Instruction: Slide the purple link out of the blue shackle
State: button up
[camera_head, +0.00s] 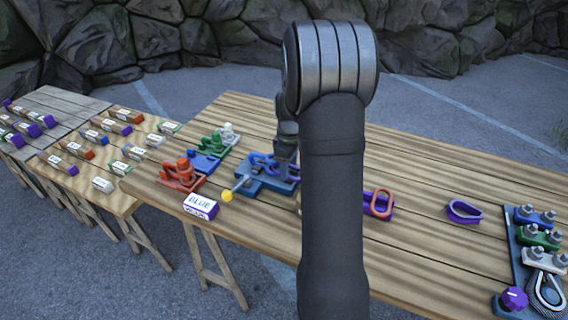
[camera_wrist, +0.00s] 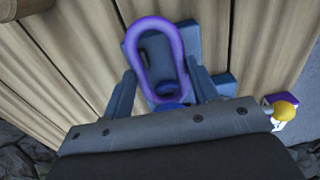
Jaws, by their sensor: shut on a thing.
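The purple link (camera_wrist: 178,45) is an elongated ring in the wrist view. It lies over the blue shackle (camera_wrist: 220,85), whose blue parts show inside and beside the ring. My gripper (camera_wrist: 162,85) has one finger on each side of the link's near end and is shut on it. In the head view the blue shackle (camera_head: 247,184) stands on the wooden table, left of my arm, with the purple link (camera_head: 262,158) at it. My gripper (camera_head: 284,155) is partly hidden there. Whether the link is still around a shackle part cannot be told.
A rod with a yellow ball (camera_head: 227,196) sticks out left of the shackle, near a BLUE-labelled box (camera_head: 200,206). Red (camera_head: 180,175), blue and green shackles stand further left. Another purple link (camera_head: 464,211) and a bolted rack (camera_head: 535,240) are at the right.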

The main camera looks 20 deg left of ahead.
jog(key=shift+d, duration=2.8)
notch_tip(320, 180, up, 7)
jog(key=shift+d, duration=0.1)
